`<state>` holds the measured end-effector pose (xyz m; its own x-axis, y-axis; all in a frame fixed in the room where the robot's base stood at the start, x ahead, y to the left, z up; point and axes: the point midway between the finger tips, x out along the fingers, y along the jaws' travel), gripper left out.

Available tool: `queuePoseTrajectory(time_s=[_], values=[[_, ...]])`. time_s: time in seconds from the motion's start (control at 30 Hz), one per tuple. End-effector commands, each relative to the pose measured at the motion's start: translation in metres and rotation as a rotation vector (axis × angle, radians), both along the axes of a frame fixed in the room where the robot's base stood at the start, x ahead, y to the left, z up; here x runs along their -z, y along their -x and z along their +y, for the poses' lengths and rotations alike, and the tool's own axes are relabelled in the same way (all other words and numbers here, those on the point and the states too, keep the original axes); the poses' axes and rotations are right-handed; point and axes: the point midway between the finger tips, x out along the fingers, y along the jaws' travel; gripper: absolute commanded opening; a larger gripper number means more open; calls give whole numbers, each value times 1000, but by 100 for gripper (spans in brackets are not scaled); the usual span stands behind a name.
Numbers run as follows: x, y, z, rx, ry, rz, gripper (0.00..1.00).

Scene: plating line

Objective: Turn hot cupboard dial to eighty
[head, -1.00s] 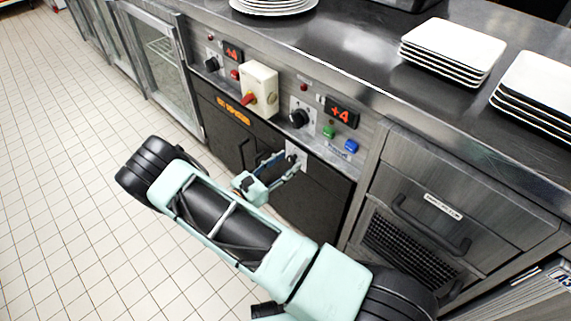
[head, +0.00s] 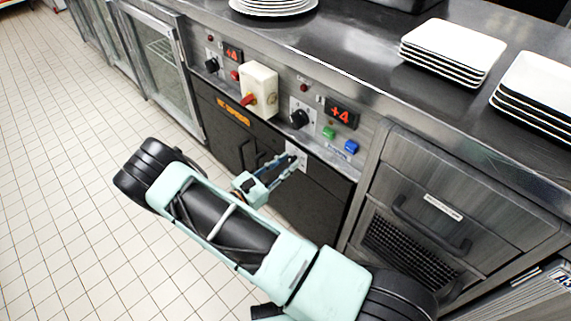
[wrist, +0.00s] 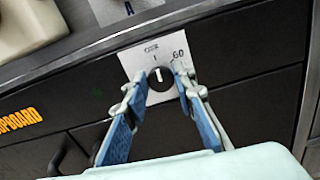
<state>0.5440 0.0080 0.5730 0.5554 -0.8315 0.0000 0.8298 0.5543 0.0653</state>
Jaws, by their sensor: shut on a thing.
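The hot cupboard dial (wrist: 159,80) is a dark round knob with a pale pointer mark, on a white scale plate (wrist: 134,62) on the cupboard's black front. The pointer is close to upright in the wrist view. A "60" is printed at the plate's upper right; other markings are too small or hidden. My gripper (wrist: 162,75) has one finger on each side of the dial and is shut on it. In the head view my gripper (head: 293,163) reaches the plate below the control strip and hides the dial.
An orange "cupboard" label (head: 233,110) is left of the dial. Above are a cream switch box (head: 260,86) with a red handle, a black knob (head: 299,119), a red "+4" display (head: 341,114), and green and blue buttons (head: 351,147). Plates stand on the counter; the floor at left is clear.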

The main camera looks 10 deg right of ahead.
Motion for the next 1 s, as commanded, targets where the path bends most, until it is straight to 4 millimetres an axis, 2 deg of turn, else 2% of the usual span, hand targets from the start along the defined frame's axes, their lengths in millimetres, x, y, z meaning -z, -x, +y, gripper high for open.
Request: queuePoseTrajectory(time_s=[0.27,1.0], values=[[2,1,1,-3,-110,-163,0],[3,2,0,-2,-502,-746,0]])
